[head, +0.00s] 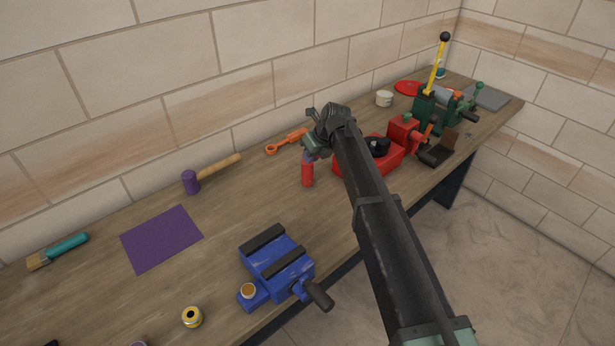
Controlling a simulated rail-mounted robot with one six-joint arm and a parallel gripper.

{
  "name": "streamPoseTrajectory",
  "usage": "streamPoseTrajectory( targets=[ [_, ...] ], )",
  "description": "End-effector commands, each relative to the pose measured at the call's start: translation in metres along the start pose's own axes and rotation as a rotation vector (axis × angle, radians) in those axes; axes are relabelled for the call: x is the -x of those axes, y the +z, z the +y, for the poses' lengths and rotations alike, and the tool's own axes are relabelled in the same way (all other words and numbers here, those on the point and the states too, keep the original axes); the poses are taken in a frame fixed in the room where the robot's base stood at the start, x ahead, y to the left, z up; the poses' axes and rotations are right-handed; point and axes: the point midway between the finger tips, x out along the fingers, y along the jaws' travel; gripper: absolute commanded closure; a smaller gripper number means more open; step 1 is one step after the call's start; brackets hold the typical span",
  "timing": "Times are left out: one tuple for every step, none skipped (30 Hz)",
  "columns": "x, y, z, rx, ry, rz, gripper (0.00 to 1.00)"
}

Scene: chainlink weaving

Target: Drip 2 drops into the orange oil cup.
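A small round cup with an orange-brown top (249,290) sits on the front left corner of the blue vise (277,262); it looks like the orange oil cup. A red bottle (307,174) stands upright near the middle of the bench, its upper end partly covered by my gripper. My gripper (311,152) points down at the top of this bottle, behind and right of the blue vise. Its fingers are small and partly hidden, so I cannot tell whether they are closed on the bottle or whether the bottle touches the bench.
A red machine (368,160) is behind my arm, with a green press (435,112) farther right. An orange tool (286,141), purple mallet (191,182), purple mat (161,239), brush (60,250) and yellow tin (192,317) lie around. Bench is bare between mat and bottle.

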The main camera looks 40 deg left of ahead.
Motion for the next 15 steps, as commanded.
streamPoseTrajectory(
  targets=[
    [0.0001,0.0000,-0.0001,0.000,0.000,0.000,0.93],
    [0.0001,0.0000,-0.0001,0.000,0.000,0.000,0.98],
    [0.0001,-0.0001,-0.0001,0.000,0.000,0.000,1.00],
    [0.0001,-0.0001,-0.0001,0.000,0.000,0.000,1.00],
    [0.0001,-0.0001,-0.0001,0.000,0.000,0.000,1.00],
    [0.0001,-0.0001,-0.0001,0.000,0.000,0.000,1.00],
    [0.0001,-0.0001,-0.0001,0.000,0.000,0.000,1.00],
    [0.0000,-0.0001,-0.0001,0.000,0.000,0.000,1.00],
    [0.0000,-0.0001,-0.0001,0.000,0.000,0.000,1.00],
    [0.0000,-0.0001,-0.0001,0.000,0.000,0.000,1.00],
    [0.0000,-0.0001,-0.0001,0.000,0.000,0.000,1.00],
    [0.0000,-0.0002,-0.0001,0.000,0.000,0.000,1.00],
    [0.0000,-0.0002,0.0000,0.000,0.000,0.000,1.00],
    [0.0000,-0.0002,0.0000,0.000,0.000,0.000,1.00],
    [0.0000,-0.0002,0.0000,0.000,0.000,0.000,1.00]
  ],
)
